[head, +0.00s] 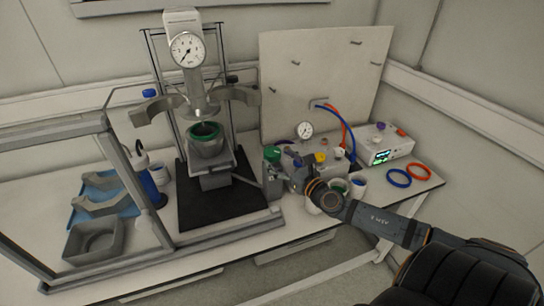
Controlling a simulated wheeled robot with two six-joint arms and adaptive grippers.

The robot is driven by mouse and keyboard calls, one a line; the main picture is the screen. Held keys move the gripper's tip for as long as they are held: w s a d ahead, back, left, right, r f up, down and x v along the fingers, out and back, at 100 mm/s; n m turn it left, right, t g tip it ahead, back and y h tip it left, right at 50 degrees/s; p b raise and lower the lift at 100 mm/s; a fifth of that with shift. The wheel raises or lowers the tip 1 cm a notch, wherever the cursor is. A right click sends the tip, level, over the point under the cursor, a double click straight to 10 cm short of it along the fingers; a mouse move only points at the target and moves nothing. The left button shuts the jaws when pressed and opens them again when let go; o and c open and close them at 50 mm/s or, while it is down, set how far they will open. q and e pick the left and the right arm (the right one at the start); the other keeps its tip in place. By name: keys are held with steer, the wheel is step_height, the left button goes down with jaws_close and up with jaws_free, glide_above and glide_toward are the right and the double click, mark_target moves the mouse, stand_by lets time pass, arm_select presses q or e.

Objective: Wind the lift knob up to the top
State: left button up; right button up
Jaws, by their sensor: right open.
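The reactor stand has a pressure gauge (187,50) at its top and a grey vessel (208,145) with a green ring inside its rim. The vessel sits on a lift platform (215,170) above a black base (210,205), below and apart from the grey head (203,100). A thin rod (245,181) runs from the lift toward the right. The lift knob is not clearly visible; my right gripper may hide it. My right gripper (280,180) is open at the right of the stand, close to the rod's end. My left gripper is not in view.
A green-topped cylinder (272,155) stands close to my right gripper. Behind are a valve box, a small gauge (304,130) and a display unit (384,148). Open split clamps flank the head. A framed shield (110,160) stands at left. Blue and red rings (419,171) lie far right.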

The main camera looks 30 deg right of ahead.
mark_target(267, 148)
steer(key=w+p, duration=0.2)
steer(key=w, duration=0.1)
steer(key=shift+w+r, duration=0.2)
steer(key=shift+r, duration=0.15)
steer(key=shift+w, duration=0.4)
steer(key=shift+w+a+f+p, duration=0.15)
steer(key=shift+w+f+p, duration=0.2)
steer(key=shift+w, duration=0.15)
steer(key=shift+s, duration=0.1)
